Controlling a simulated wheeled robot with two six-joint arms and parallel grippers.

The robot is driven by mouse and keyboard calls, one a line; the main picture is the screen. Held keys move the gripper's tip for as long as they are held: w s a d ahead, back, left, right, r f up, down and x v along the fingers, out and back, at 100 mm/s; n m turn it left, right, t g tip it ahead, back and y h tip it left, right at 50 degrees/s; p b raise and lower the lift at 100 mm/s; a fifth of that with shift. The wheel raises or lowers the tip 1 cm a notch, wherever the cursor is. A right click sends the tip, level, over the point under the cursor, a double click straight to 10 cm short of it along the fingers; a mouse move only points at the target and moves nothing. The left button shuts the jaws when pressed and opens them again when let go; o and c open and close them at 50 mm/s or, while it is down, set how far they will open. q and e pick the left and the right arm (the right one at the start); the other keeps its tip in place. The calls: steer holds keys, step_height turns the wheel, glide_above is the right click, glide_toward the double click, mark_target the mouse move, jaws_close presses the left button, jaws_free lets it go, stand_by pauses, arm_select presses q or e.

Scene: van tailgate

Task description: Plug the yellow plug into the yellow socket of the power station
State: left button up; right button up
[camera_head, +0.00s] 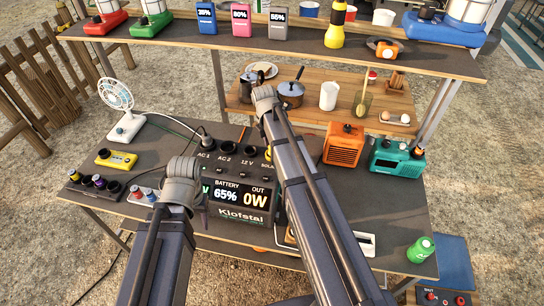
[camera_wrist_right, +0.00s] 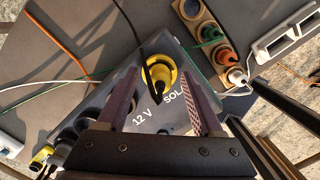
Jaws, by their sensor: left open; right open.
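The dark power station (camera_head: 243,215) stands on the tailgate table; its display reads 65% and 0W. In the right wrist view its top (camera_wrist_right: 125,105) carries the labels 12 V and SOLAR. A round yellow part with a black centre (camera_wrist_right: 158,72) is at the SOLAR label, with a dark cable running up from it. I cannot tell plug from socket there, nor how deep anything sits. My right gripper (camera_wrist_right: 158,68) is open, its fingers on either side of the yellow part, apparently apart from it. My left gripper (camera_head: 203,208) is open and empty by the station's front left.
A fan (camera_head: 118,105) and a yellow gadget (camera_head: 116,159) stand left. An orange heater (camera_head: 343,144) and a teal radio (camera_head: 397,158) stand right. A block with coloured plugs (camera_wrist_right: 207,32) and a white power strip (camera_wrist_right: 282,38) lie near the station. Cables cross the table.

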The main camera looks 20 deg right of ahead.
steer(key=shift+s+a+r+p, duration=0.1)
steer(key=shift+a+r+p, duration=0.05)
steer(key=shift+r+p, duration=1.15)
steer(key=shift+a+r+p, duration=0.15)
steer(key=shift+r+p, duration=1.15)
steer(key=shift+r, duration=0.05)
steer(key=shift+s+a+r+p, duration=0.1)
steer(key=shift+a+r+p, duration=0.05)
steer(key=shift+r+p, duration=1.15)
steer(key=shift+w, duration=0.1)
steer(key=shift+f, duration=0.1)
steer(key=s+a+f+m+b, duration=0.3)
steer(key=s+a+m, duration=0.5)
steer(key=s, duration=0.2)
steer(key=s+a+f+m+b, duration=0.3)
steer(key=s+a+m, duration=0.5)
steer(key=s+m, duration=0.1)
steer(key=shift+s+a+g, duration=0.3)
steer(key=shift+s+a, duration=0.1)
steer(key=shift+s, duration=0.3)
